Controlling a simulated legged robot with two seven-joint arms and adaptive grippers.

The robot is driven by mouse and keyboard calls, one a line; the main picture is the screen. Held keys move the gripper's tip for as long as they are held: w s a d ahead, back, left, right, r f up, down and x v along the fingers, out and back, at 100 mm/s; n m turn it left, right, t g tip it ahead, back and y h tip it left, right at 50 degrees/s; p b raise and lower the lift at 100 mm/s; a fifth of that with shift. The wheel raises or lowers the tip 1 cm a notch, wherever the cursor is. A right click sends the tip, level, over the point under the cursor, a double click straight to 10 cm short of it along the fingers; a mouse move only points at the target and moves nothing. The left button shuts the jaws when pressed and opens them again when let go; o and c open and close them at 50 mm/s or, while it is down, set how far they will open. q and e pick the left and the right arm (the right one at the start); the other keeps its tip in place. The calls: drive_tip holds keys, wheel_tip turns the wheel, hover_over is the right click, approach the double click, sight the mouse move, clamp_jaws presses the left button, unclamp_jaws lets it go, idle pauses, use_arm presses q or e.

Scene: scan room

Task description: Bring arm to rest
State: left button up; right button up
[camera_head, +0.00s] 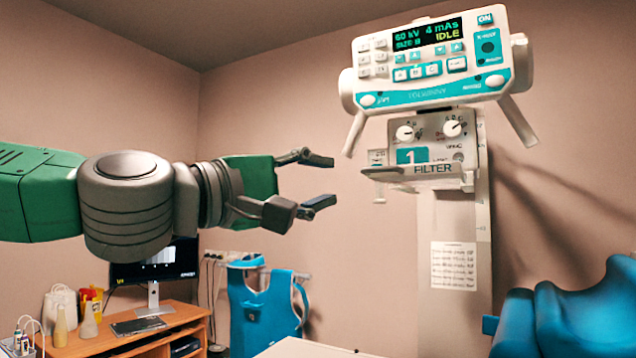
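My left arm comes in from the left, stretched out level across the picture. Its gripper (326,181) is open and empty, with its two fingers apart and pointing right. The fingertips are in free air, left of the filter unit (437,137) in the picture and not touching it. My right gripper is not in view.
An X-ray control head (430,62) with two handles hangs above the filter unit on a pale column (455,270). A wooden desk (180,320) with a monitor (155,265) stands lower left. A blue apron (262,305) hangs behind. Blue padding (575,310) is lower right.

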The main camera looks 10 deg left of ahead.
use_arm(q)
drive_tip(key=shift+d, duration=0.15)
